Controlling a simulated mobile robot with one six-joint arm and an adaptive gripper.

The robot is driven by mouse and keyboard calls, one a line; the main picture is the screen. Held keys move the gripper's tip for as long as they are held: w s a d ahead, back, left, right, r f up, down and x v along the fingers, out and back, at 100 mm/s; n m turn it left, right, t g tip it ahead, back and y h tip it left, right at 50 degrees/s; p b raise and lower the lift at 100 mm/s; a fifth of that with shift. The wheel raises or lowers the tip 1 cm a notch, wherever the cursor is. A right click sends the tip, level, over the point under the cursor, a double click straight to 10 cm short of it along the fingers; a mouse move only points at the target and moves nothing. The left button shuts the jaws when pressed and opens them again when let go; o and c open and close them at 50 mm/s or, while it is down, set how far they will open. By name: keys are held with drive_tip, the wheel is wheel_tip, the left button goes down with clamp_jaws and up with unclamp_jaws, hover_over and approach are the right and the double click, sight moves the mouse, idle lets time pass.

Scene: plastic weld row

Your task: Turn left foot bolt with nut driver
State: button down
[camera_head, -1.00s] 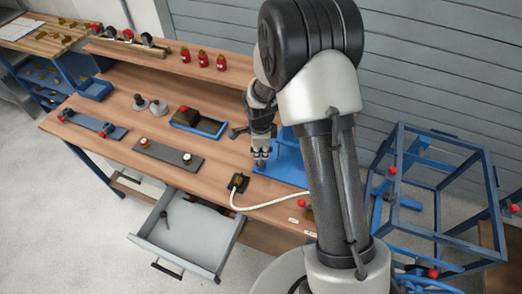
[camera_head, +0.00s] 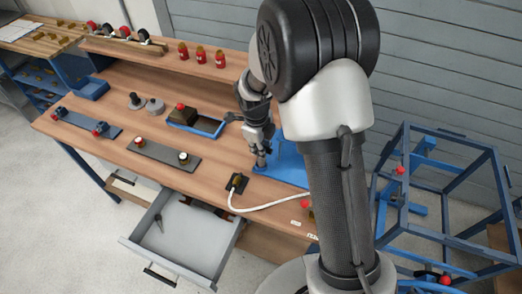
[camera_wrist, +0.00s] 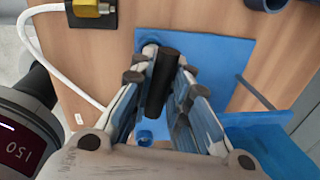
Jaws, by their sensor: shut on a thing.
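My gripper (camera_head: 263,152) is over the left end of a blue fixture (camera_head: 285,166) on the workbench. In the wrist view, my gripper (camera_wrist: 160,95) is shut on the black cylindrical handle of the nut driver (camera_wrist: 163,82). The blue base plate (camera_wrist: 222,58) lies under it. A second small blue round part (camera_wrist: 145,137) shows between the fingers. The driver's tip is hidden, so I cannot tell whether it sits on a bolt.
A black and yellow connector (camera_head: 237,183) with a white cable lies left of the fixture. A blue tray (camera_head: 197,124) stands behind. The drawer (camera_head: 187,240) is open at the front. A blue frame (camera_head: 440,190) stands at the right.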

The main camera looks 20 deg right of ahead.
drive_tip(key=shift+f+b, duration=1)
drive_tip(key=shift+b, duration=0.4)
idle(1.5)
idle(0.4)
drive_tip(key=n, duration=0.3)
drive_tip(key=shift+r+p, duration=0.1)
drive_tip(key=shift+p, duration=0.3)
drive_tip(key=n+y+p, duration=0.1)
drive_tip(key=n, duration=0.7)
drive_tip(key=n+y, duration=0.1)
drive_tip(key=n, duration=0.3)
drive_tip(key=shift+r+p, duration=1.95)
drive_tip(key=shift+r, duration=0.5)
drive_tip(key=shift+s+d, duration=0.1)
